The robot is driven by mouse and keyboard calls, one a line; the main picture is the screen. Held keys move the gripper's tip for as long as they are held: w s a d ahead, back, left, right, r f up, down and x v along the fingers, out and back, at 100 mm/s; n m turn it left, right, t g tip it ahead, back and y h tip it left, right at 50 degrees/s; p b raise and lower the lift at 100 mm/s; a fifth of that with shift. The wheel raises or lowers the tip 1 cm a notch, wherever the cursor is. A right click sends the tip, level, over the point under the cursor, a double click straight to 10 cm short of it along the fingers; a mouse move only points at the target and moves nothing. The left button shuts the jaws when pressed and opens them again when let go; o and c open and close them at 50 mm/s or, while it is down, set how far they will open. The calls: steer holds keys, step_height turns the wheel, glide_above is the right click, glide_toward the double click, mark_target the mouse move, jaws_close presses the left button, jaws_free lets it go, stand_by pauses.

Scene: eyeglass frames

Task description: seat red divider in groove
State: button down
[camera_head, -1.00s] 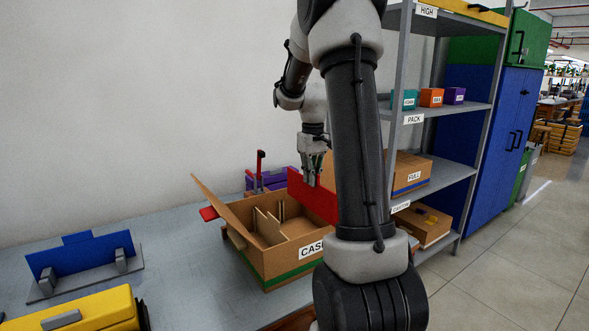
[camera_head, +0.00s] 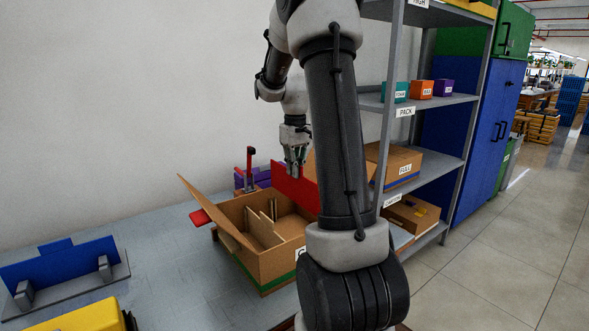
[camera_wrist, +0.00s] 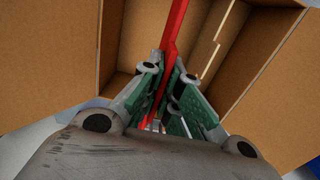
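My gripper (camera_head: 295,172) is shut on the red divider (camera_head: 283,180), a flat red panel held upright over the back right of the open cardboard case (camera_head: 277,269). In the wrist view, the red divider (camera_wrist: 174,30) runs edge-on between the green-padded fingers (camera_wrist: 168,88), above the case interior. Light wooden slats (camera_head: 262,230) stand inside the case, left of the red divider; they also show in the wrist view (camera_wrist: 216,45). The groove cannot be made out. My arm hides the case's right side, so I cannot tell whether the divider's lower edge touches anything.
A blue panel stands in a grey holder (camera_head: 75,283) at the left, behind a yellow box (camera_head: 85,318). A red upright clamp (camera_head: 250,165) and purple items stand behind the case. A grey shelf rack (camera_head: 430,165) with boxes stands right. The table between is clear.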

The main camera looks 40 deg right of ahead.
mark_target(295, 183)
step_height(295, 183, down, 14)
stand_by(1.0)
steer(key=shift+f, duration=0.6)
stand_by(0.5)
steer(key=c, duration=1.6)
jaws_free()
steer(key=shift+o, duration=0.2)
steer(key=shift+r, duration=0.1)
step_height(295, 183, up, 12)
steer(key=shift+f, duration=0.1)
